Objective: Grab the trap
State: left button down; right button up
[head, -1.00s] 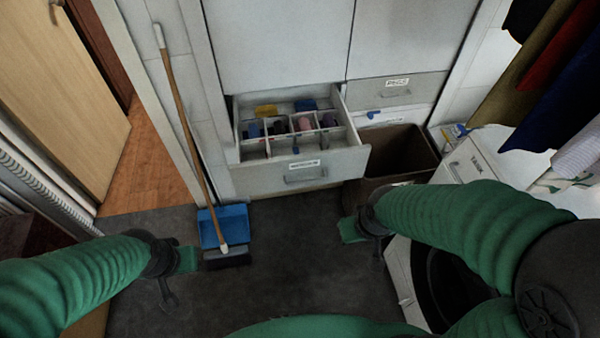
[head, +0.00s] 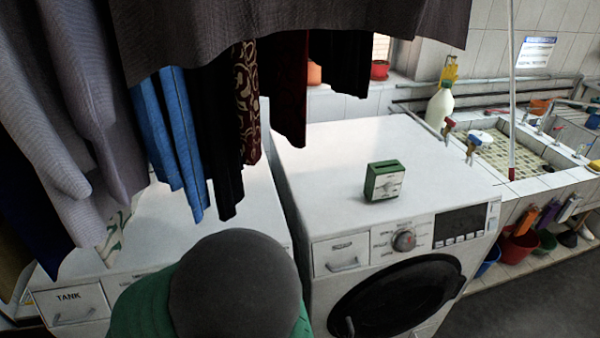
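I cannot make out anything that is clearly a trap. A small green box (head: 385,180) with a pale front stands upright on top of the right washing machine (head: 330,150). A small white object with blue (head: 481,137) is at the sink's left edge, too small to tell. Neither gripper is in view.
Hanging clothes (head: 180,120) cover the upper left. A white bottle (head: 440,105) stands behind the machine. The tiled sink (head: 512,152) is at the right, with a red bucket (head: 518,248) and other buckets below. Dark floor at lower right is clear.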

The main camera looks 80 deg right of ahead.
aim_at(378, 174)
jog(key=l+z, duration=0.15)
jog(key=z, duration=3.15)
jog(key=i+l, duration=0.2)
jog(key=l, duration=0.25)
jog(key=i+l+u, duration=0.15)
jog(key=l+u, duration=0.2)
jog(key=l, duration=0.15)
jog(key=i+l+u, duration=0.1)
jog(key=l+u, duration=0.25)
jog(key=l, duration=0.2)
jog(key=l+u, duration=0.35)
jog(key=l, duration=0.2)
jog(key=i, duration=0.05)
